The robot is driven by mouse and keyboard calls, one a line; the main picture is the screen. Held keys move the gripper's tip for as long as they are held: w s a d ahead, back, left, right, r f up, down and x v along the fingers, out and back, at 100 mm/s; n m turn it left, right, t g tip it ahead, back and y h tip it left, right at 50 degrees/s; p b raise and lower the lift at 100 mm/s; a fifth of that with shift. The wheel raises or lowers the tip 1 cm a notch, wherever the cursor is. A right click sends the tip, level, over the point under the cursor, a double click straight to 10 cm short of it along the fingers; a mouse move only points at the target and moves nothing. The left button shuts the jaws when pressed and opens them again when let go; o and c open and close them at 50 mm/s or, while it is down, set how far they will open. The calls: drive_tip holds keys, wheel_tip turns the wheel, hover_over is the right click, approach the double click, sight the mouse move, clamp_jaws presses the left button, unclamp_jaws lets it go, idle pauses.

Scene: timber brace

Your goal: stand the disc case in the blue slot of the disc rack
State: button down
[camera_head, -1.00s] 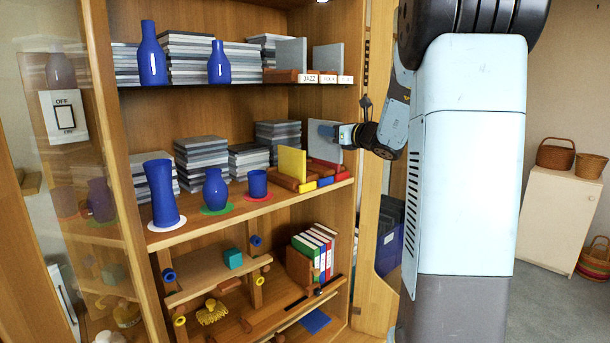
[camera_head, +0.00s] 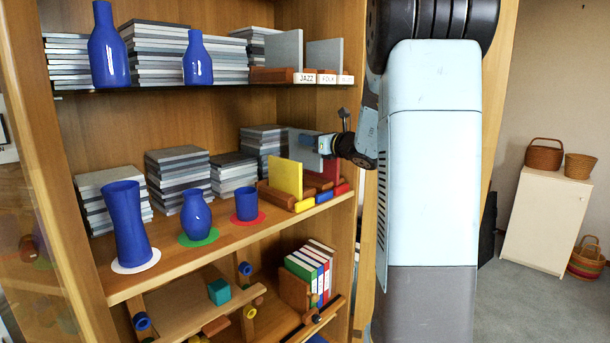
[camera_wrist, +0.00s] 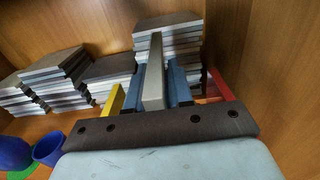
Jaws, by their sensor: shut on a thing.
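My gripper (camera_head: 322,147) is shut on a grey disc case (camera_head: 303,141), held upright over the disc rack on the middle shelf. In the wrist view the grey case (camera_wrist: 153,75) stands on edge between the blue fingers of my gripper (camera_wrist: 160,88). The wooden disc rack (camera_head: 275,196) has a yellow front label, a blue label (camera_head: 325,196) and a red label. A yellow case (camera_head: 286,177) stands in the yellow slot. A red upright piece (camera_head: 330,169) shows by the red end. I cannot tell whether the held case's lower edge touches the rack.
Stacks of grey cases (camera_head: 180,175) stand behind the rack and to its left. Blue vases (camera_head: 125,225) and a blue cup (camera_head: 247,204) stand on coloured mats at the left. The upper shelf (camera_head: 190,87) is overhead. The cabinet's side wall is close on the right.

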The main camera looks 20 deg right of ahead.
sight(309, 163)
drive_tip(key=shift+a+f, duration=0.2)
drive_tip(key=shift+f, duration=3.5)
drive_tip(key=shift+f, duration=0.1)
drive_tip(key=c, duration=1)
unclamp_jaws()
drive_tip(key=shift+s, duration=0.1)
